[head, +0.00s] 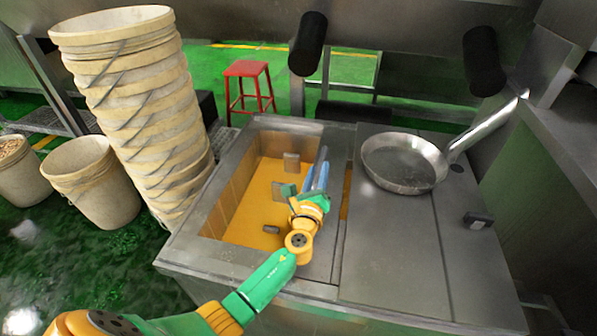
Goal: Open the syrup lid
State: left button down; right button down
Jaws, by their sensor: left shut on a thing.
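The syrup tank (205,250) is a steel box with yellow syrup (245,215) showing in its left opening. The syrup lid (326,250) shows as a narrow grey steel panel at the right side of that opening, with a strip of yellow beyond it. It looks tilted up, but its exact angle is hard to tell. My left gripper (312,187) is over the opening, beside the lid, and appears shut on the lid's handle. The wrist and fingers hide most of the grip. My right gripper is not in view.
A steel pan (400,165) rests on the flat right cover (395,255), with a small dark handle (478,220) nearby. Tall stacked buckets (150,110) stand close to the tank's left. A red stool (250,85) stands behind. Dark cylinders (309,42) hang above the back edge.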

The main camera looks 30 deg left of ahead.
pick_arm(q)
jog(key=shift+w+d+b, duration=0.15)
jog(key=shift+w+d, duration=0.1)
jog(key=shift+d, duration=0.8)
jog(key=shift+w+d+b, duration=0.15)
jog(key=shift+w+d, duration=0.1)
jog(key=shift+d, duration=0.75)
jog(key=c, duration=0.7)
grip_release()
jog(key=p+v, duration=0.1)
jog(key=v, duration=0.6)
jog(key=shift+s, duration=0.1)
jog(key=shift+p, duration=0.3)
